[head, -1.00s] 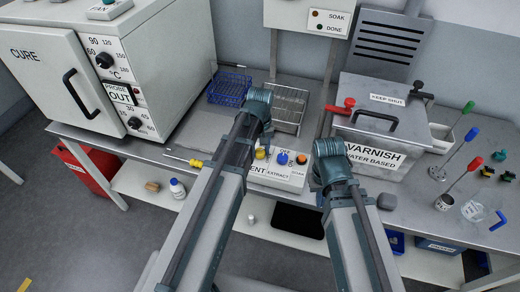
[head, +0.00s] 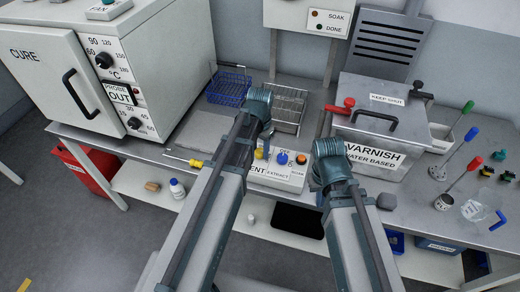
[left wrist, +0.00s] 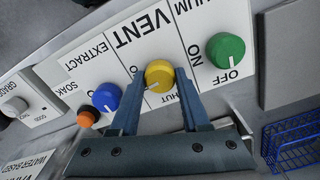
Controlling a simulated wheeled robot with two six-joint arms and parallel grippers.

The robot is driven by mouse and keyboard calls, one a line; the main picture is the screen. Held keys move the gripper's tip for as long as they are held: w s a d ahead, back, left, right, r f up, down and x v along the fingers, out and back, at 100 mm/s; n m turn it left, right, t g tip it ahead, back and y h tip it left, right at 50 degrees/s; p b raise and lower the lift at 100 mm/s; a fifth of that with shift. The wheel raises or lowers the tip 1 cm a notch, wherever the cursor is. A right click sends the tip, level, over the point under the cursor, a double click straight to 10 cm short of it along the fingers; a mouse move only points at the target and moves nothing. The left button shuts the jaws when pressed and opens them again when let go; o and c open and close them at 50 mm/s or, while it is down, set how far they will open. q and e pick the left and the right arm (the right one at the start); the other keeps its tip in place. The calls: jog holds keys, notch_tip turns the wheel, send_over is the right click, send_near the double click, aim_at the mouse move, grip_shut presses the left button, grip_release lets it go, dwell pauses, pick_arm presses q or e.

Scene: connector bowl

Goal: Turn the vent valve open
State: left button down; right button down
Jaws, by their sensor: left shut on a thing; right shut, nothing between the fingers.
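The yellow vent knob (left wrist: 158,75) sits on a white panel (left wrist: 125,57) under the word VENT. In the left wrist view its white mark points to the lower left, with the label SHUT, partly covered, to its lower right. My left gripper (left wrist: 160,80) is shut on the knob, one finger on each side. In the head view the yellow knob (head: 260,153) shows beside my left arm, which covers part of the panel (head: 292,179). My right gripper is hidden behind its own arm in the head view.
Blue extract (left wrist: 106,97), orange soak (left wrist: 86,119) and green vacuum (left wrist: 225,50) knobs stand close to the vent knob. A yellow-handled screwdriver (head: 195,163) lies left of my left arm.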

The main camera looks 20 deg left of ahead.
aim_at(260, 151)
pick_arm(q)
jog(key=shift+m, duration=0.6)
jog(key=shift+c, duration=1.9)
grip_release()
notch_tip(260, 151, up, 14)
jog(key=p, duration=1.3)
jog(key=shift+p, duration=0.4)
jog(key=shift+f, duration=0.15)
